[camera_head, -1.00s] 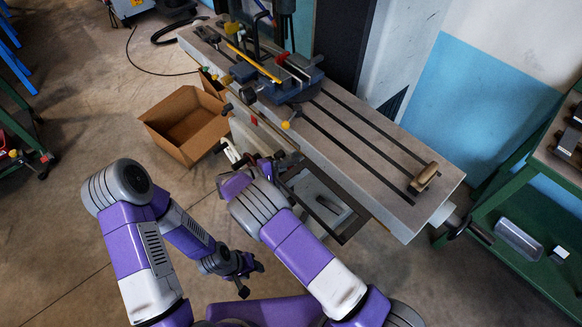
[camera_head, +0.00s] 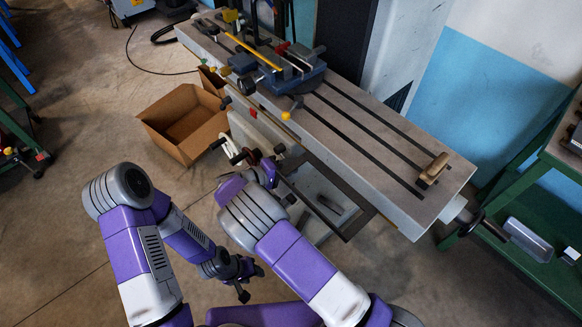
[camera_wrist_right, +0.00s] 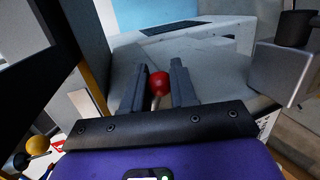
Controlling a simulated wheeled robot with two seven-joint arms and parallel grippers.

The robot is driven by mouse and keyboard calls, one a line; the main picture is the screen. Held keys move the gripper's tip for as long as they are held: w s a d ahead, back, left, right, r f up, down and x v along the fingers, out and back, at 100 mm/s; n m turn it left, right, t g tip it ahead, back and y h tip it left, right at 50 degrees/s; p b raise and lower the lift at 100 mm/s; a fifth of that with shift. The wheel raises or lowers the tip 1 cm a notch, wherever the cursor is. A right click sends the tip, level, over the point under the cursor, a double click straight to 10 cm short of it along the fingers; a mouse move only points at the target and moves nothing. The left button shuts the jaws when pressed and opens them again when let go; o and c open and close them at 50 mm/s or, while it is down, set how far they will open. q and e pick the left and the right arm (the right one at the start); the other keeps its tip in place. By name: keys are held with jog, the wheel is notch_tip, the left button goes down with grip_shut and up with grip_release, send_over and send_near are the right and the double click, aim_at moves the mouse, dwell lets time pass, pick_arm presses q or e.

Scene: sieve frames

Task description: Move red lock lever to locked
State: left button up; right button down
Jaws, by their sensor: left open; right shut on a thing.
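The red lock lever (camera_wrist_right: 158,79) shows in the right wrist view as a round red knob on a thin metal stem. My right gripper (camera_wrist_right: 160,80) has one dark finger on each side of the knob and is shut on it. In the head view my right gripper (camera_head: 267,172) is at the front of the machine, below its long table; the knob in its grasp cannot be made out there. My left gripper (camera_head: 252,281) is open and empty, low over the floor, well away from the machine.
The grey slotted machine table (camera_head: 375,145) carries a vise (camera_head: 290,72) and a wooden-handled tool (camera_head: 433,169). Yellow-knobbed (camera_head: 285,116) and other levers stick out along its front. A cardboard box (camera_head: 160,133) stands left. A green rack (camera_head: 510,185) stands right.

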jog(key=c, duration=1.2)
grip_release()
jog(key=shift+a, duration=0.1)
jog(key=shift+p+v, duration=0.7)
jog(key=shift+v, duration=3.05)
jog(key=shift+o, duration=0.2)
